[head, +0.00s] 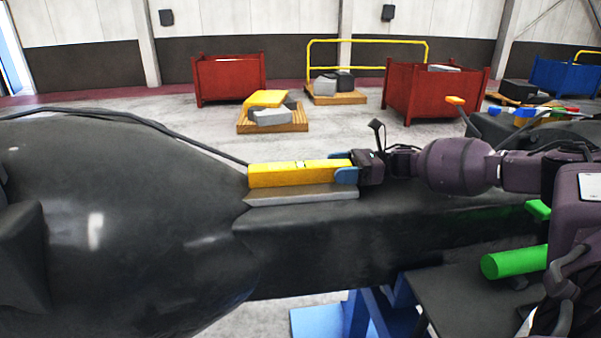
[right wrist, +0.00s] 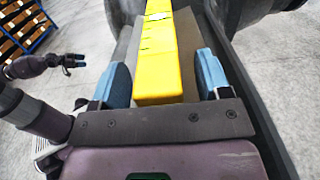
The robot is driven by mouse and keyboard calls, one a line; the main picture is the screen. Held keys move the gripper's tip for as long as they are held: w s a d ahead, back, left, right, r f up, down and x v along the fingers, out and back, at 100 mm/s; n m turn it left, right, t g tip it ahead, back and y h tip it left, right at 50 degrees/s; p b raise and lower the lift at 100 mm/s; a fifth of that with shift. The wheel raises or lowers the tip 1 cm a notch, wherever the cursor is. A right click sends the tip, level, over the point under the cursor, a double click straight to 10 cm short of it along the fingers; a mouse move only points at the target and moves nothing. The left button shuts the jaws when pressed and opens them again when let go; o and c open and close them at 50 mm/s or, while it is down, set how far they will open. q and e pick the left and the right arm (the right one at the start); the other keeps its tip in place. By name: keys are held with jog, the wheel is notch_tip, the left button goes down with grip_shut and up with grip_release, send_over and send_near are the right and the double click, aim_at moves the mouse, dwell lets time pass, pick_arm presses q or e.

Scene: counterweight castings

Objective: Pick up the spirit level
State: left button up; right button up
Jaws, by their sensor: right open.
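The yellow spirit level (head: 290,174) lies on a flat grey ledge of the dark casting in the head view. My right gripper (head: 346,175) comes in from the right, with its blue fingers at the level's right end. In the right wrist view the level (right wrist: 158,70) runs lengthwise between the two open blue fingers (right wrist: 163,82), with a gap on each side. It is not gripped. My left gripper (right wrist: 74,63) appears small at the left of the right wrist view, away from the level; its jaws are too small to read.
The large dark casting (head: 130,220) fills the left foreground. A green cylinder (head: 515,262) lies at the lower right. Red bins (head: 229,80) and pallets with blocks stand on the floor behind. A blue stand (head: 365,315) is below the casting.

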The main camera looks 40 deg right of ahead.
jog(key=shift+w+a, duration=0.3)
jog(key=shift+a, duration=0.3)
jog(key=shift+c, duration=0.3)
jog(key=c, duration=1.2)
jog(key=shift+o, duration=0.2)
jog(key=shift+r, duration=0.15)
notch_tip(320, 180, up, 20)
